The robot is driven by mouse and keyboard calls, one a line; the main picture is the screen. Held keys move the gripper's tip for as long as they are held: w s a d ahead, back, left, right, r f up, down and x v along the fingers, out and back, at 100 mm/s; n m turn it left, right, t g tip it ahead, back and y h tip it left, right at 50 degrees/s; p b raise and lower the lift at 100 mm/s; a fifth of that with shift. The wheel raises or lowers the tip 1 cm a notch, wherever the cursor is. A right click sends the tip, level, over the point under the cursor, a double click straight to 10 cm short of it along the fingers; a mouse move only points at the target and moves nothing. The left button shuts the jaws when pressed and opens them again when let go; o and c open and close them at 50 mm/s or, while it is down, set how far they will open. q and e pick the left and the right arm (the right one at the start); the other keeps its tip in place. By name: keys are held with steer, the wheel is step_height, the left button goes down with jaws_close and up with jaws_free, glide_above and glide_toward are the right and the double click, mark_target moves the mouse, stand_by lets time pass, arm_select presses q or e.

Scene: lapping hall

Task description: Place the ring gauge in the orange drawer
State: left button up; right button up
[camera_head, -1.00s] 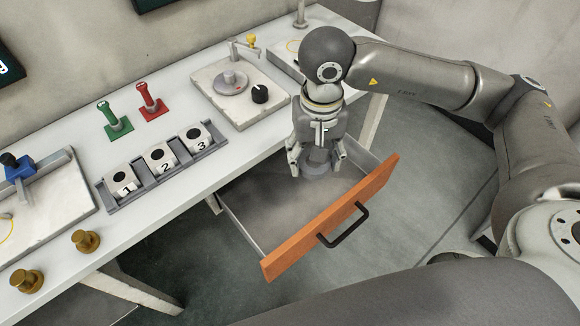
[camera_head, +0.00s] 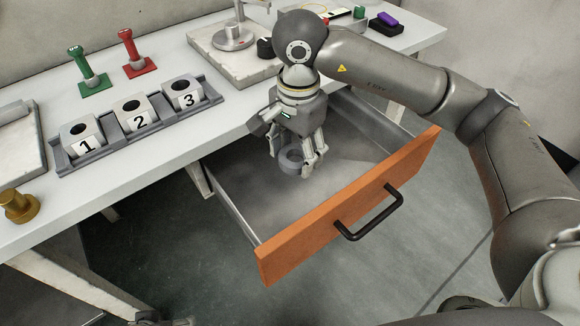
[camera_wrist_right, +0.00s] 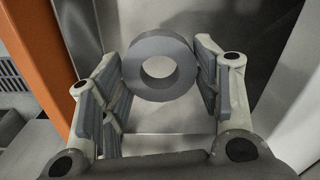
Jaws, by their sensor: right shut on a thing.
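The ring gauge (camera_head: 290,161) is a thick grey ring with a round hole. My right gripper (camera_head: 297,157) is shut on it, with fingers on both sides. In the right wrist view the ring gauge (camera_wrist_right: 160,67) sits between the finger pads of the gripper (camera_wrist_right: 160,82). The orange drawer (camera_head: 350,208) is pulled out from under the table, with grey metal inside and a black handle. The ring is over the inside of the drawer; I cannot tell whether it touches the floor. A grey part at the bottom edge may be my left gripper (camera_head: 163,320), mostly cut off.
The white table (camera_head: 150,165) stands behind the drawer. On it are a rack of numbered blocks (camera_head: 138,113), a green gauge (camera_head: 88,72), a red gauge (camera_head: 135,55) and a brass knob (camera_head: 18,205). The drawer's inside looks otherwise empty.

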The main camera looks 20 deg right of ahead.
steer(key=f+b, duration=0.1)
steer(key=f, duration=0.1)
steer(key=m+b, duration=0.1)
glide_above(293, 193)
step_height(293, 193, down, 6)
steer(key=shift+r, duration=0.25)
step_height(293, 193, down, 4)
steer(key=shift+f+b, duration=0.1)
steer(key=shift+b, duration=0.4)
arm_select(q)
steer(key=w+d+r+t+h, duration=0.1)
steer(key=w+d+r+t, duration=0.1)
steer(key=w+r+t, duration=0.2)
steer(key=w, duration=0.2)
steer(key=shift+w, duration=0.35)
steer(key=shift+d, duration=0.1)
steer(key=shift+w+d+r+t, duration=0.2)
steer(key=shift+w+r+t, duration=0.1)
steer(key=shift+w+t, duration=0.25)
arm_select(e)
steer(key=o, duration=1.1)
steer(key=shift+o, duration=0.2)
